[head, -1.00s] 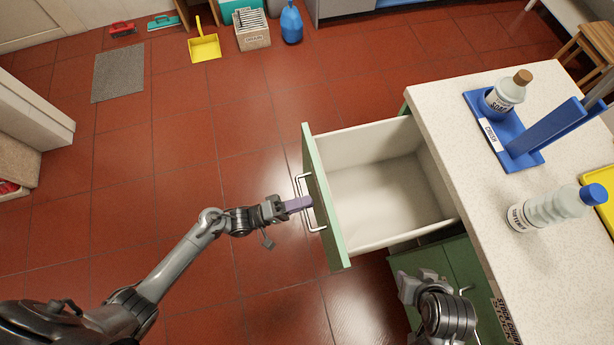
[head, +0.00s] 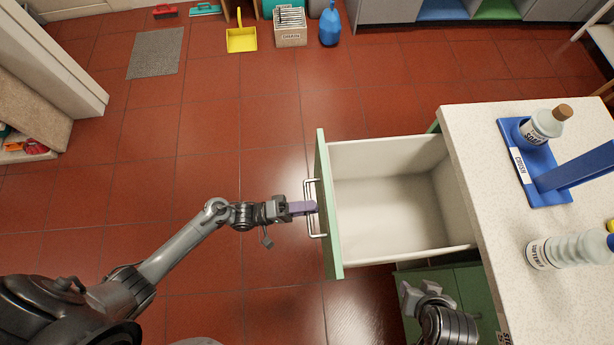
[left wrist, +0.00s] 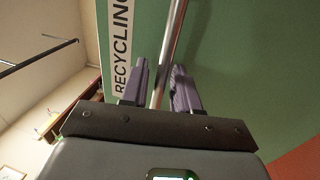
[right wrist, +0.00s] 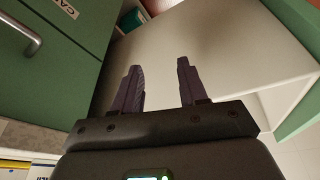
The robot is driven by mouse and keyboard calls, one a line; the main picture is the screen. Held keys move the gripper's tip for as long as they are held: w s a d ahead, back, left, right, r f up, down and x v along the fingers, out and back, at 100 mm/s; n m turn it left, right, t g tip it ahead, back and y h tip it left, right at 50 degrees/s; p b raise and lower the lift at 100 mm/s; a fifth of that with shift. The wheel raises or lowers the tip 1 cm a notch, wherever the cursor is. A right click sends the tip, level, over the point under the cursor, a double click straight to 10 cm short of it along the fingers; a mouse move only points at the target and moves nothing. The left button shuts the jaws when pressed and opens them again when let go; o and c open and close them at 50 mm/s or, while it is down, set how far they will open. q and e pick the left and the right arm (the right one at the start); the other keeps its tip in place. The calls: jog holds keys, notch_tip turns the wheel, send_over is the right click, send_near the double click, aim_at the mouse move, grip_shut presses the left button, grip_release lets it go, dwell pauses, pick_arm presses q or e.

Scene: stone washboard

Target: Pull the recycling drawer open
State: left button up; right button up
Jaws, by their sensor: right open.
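The recycling drawer (head: 395,255) is pulled out of the counter, with its pale, empty inside showing. Its green front (head: 327,215) faces left in the head view and has a metal bar handle (head: 312,238). In the left wrist view the front bears a white RECYCLING label (left wrist: 121,50). My left gripper (head: 303,208) is at the handle, shut on it, with the handle bar (left wrist: 170,45) passing between its fingers (left wrist: 161,72). My right gripper (head: 410,292) is open and empty below the drawer's near side. It also shows in the right wrist view (right wrist: 160,80).
A green cabinet front (right wrist: 45,85) with a handle is close to my right gripper. The red floor (head: 220,165) left of the drawer is clear.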

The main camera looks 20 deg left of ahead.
pick_arm(q)
jog(key=v, duration=1.1)
jog(key=shift+w, duration=0.1)
dwell(0.4)
